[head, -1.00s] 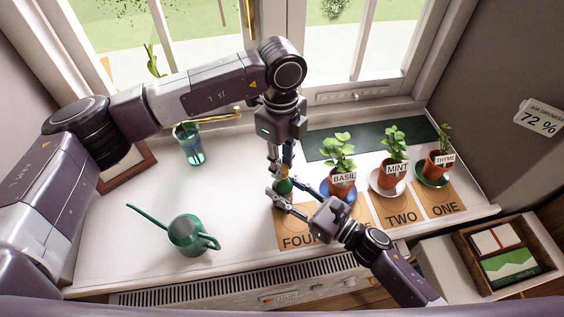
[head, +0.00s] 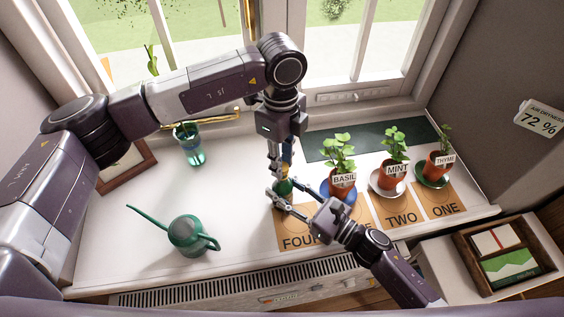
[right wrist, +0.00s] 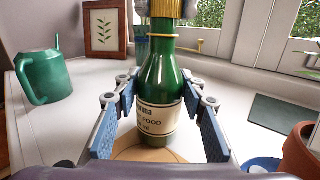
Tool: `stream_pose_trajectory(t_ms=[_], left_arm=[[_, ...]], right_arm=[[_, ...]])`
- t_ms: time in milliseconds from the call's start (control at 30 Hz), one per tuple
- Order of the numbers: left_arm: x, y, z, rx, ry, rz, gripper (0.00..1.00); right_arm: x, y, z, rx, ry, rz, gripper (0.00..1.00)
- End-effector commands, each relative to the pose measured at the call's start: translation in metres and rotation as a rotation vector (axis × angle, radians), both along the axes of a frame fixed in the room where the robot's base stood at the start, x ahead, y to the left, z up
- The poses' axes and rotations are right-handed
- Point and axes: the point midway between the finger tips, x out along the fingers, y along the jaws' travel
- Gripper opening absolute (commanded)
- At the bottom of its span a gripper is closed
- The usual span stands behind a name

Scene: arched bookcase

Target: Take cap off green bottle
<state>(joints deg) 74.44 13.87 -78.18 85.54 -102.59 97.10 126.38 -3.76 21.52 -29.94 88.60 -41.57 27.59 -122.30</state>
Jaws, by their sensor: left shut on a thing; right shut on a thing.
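The green bottle (right wrist: 163,82) stands upright in the right wrist view, with a cream label and a gold cap (right wrist: 166,9) at the top edge of the picture. In the head view the bottle (head: 284,187) is small and partly covered by my grippers. My right gripper (head: 283,202) is shut on the bottle's body, one finger on each side; it also shows in the right wrist view (right wrist: 158,122). My left gripper (head: 281,166) comes down from above and is shut on the cap. Its fingertips flank the cap at the top of the right wrist view.
A green watering can (head: 187,236) stands to the left, and a glass (head: 188,145) behind it. Potted basil (head: 342,184), mint (head: 392,176) and thyme (head: 437,168) stand on the right. A tray (head: 465,250) is at lower right.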

Motion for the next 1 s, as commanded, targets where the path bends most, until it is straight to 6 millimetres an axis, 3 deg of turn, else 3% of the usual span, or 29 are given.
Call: stream_pose_trajectory(t_ms=[767, 1000], left_arm=[[0.001, 0.0, 0.016, -0.001, -0.001, -0.001, 0.0], [0.003, 0.0, 0.042, -0.002, -0.003, -0.001, 0.0]], right_arm=[[0.0, 0.0, 0.0, 0.001, -0.001, 0.001, 0.0], [0.0, 0.0, 0.0, 0.001, -0.001, 0.001, 0.0]])
